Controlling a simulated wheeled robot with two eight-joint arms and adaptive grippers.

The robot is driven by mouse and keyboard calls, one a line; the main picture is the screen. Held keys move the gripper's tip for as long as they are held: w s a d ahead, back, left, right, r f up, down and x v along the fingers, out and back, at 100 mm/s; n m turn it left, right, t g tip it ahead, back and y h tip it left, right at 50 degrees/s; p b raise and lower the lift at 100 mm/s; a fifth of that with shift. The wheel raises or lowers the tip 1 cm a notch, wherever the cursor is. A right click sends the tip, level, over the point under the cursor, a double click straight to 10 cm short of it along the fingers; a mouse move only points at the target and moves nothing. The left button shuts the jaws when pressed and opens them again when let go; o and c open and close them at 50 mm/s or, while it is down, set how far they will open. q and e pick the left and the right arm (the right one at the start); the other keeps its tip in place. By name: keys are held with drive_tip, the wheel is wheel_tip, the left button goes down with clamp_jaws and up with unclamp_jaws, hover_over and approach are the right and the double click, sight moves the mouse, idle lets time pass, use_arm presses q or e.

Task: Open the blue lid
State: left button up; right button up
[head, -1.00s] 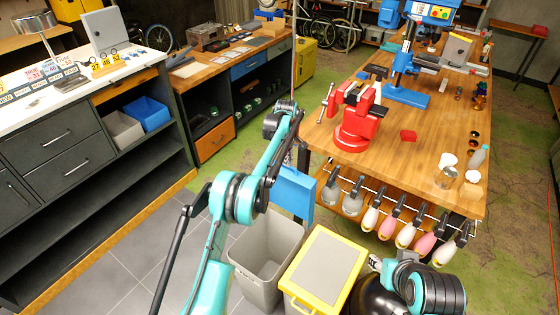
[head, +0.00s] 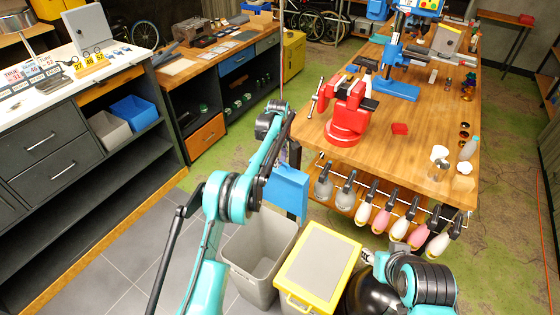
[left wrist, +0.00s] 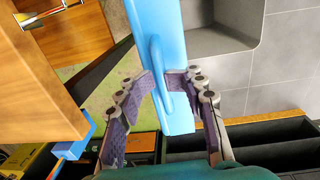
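The blue lid (head: 287,190) stands upright at the back right of the open grey bin (head: 262,240) in the head view. In the left wrist view the lid (left wrist: 158,25) runs down the middle, with a blue handle (left wrist: 160,75) on its face. My left gripper (left wrist: 160,78) has one finger on each side of this handle, its tips closed in against it. In the head view the left gripper is mostly hidden behind the lid and my arm. My right gripper (head: 370,258) shows only partly at the lower right, beside the yellow-lidded bin; its fingers are unclear.
A grey bin with a closed yellow-rimmed lid (head: 318,262) stands right of the open bin. A wooden workbench (head: 415,150) with a red vise (head: 348,112) and hanging spray bottles (head: 362,208) is close behind. Dark drawers (head: 55,160) line the left. Tiled floor lies between.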

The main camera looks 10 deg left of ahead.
use_arm(q)
drive_tip(key=shift+w+d, duration=0.2)
drive_tip(key=shift+a, duration=0.1)
drive_tip(key=shift+r, duration=0.1)
wheel_tip(320, 180, up, 12)
drive_tip(key=s, duration=0.1)
drive_tip(key=shift+a, duration=0.25)
idle(0.6)
